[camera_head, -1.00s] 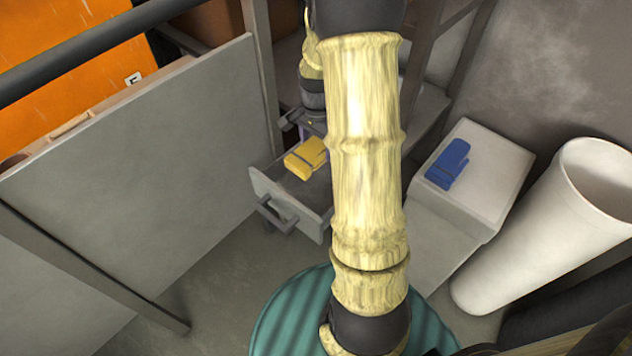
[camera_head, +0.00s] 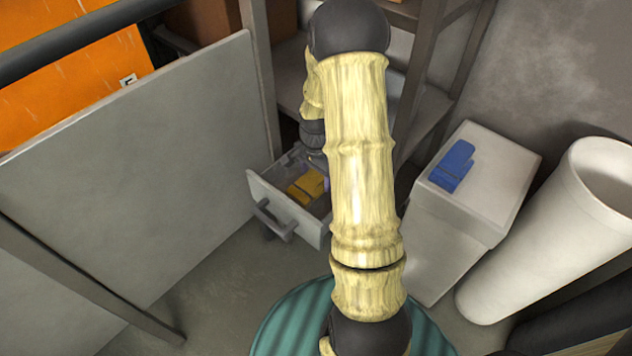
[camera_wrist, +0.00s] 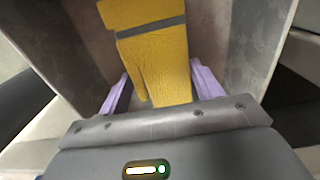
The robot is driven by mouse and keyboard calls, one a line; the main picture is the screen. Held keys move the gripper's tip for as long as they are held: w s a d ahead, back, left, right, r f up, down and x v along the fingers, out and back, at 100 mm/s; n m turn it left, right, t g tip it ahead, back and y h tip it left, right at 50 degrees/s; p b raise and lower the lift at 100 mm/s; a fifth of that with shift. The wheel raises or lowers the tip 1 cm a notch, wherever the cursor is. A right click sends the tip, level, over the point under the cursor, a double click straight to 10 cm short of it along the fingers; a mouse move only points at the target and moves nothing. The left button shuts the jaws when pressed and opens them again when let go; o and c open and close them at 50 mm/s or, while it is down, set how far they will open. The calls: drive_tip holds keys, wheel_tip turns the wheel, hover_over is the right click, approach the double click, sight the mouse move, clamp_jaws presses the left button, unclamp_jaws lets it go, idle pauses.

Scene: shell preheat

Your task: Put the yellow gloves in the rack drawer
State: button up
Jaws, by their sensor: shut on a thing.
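The yellow gloves (camera_head: 306,187) are inside the open rack drawer (camera_head: 287,209), low between its walls, partly hidden by my arm in the head view. In the wrist view the yellow gloves (camera_wrist: 150,50) have a grey band and lie between the purple fingers of my gripper (camera_wrist: 155,90). My gripper is shut on the gloves, with the drawer walls on both sides. Whether the gloves touch the drawer floor cannot be told.
Blue gloves (camera_head: 453,166) lie on a white bin (camera_head: 480,190) to the right. A white cylinder (camera_head: 555,235) leans beside it. A grey panel (camera_head: 140,170) stands left of the drawer. The rack's post (camera_head: 420,75) rises behind my arm.

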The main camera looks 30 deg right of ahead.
sight(316, 178)
drive_tip(key=shift+f, duration=1.35)
drive_tip(key=shift+f+b, duration=0.1)
drive_tip(key=shift+b, duration=0.2)
drive_tip(key=o, duration=1.2)
wheel_tip(316, 178, up, 12)
drive_tip(key=p, duration=0.4)
